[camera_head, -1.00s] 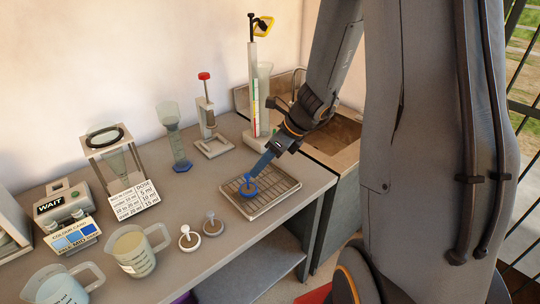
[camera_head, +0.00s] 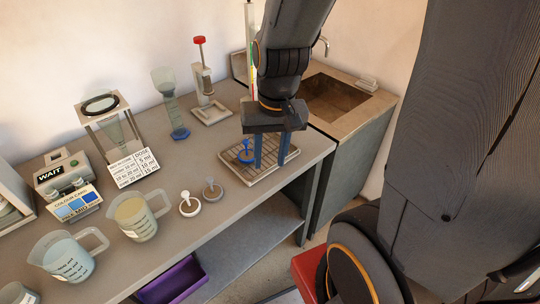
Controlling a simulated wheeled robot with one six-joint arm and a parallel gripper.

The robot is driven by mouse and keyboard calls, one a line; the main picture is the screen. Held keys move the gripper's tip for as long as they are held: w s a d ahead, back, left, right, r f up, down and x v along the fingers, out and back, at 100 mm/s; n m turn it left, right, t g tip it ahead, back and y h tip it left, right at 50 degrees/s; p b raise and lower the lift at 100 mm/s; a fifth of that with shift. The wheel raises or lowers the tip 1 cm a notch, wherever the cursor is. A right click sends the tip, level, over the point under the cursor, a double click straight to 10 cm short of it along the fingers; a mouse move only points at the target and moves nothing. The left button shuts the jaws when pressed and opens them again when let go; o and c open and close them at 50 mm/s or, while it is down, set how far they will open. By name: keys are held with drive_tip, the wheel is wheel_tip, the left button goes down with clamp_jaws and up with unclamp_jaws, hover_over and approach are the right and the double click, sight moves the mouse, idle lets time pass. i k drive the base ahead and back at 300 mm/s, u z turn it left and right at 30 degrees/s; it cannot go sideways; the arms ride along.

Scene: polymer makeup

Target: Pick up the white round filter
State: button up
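The white round filter (camera_head: 189,206) is a flat white ring with an upright knob, lying on the grey counter near its front edge. A similar grey round filter (camera_head: 212,191) lies just to its right and a little behind. My gripper (camera_head: 269,164) points down over the wire rack tray to the right of both. Its two blue fingers are apart with nothing seen between them. A blue filter (camera_head: 245,157) sits on the tray, just left of the left finger in the picture. I cannot tell whether the finger touches it.
A jug of yellowish liquid (camera_head: 138,222) stands close left of the white filter, and a jug of bluish liquid (camera_head: 70,262) farther left. A dose card (camera_head: 133,170), a blue-footed measuring cylinder (camera_head: 174,115) and a red-topped stand (camera_head: 208,100) stand behind. A sink (camera_head: 335,100) is at right.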

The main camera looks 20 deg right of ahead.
sight(190, 207)
drive_tip(key=u, duration=2.8)
drive_tip(key=k, duration=1.3)
drive_tip(key=z, duration=1.5)
drive_tip(key=i, duration=0.5)
drive_tip(key=z, duration=0.05)
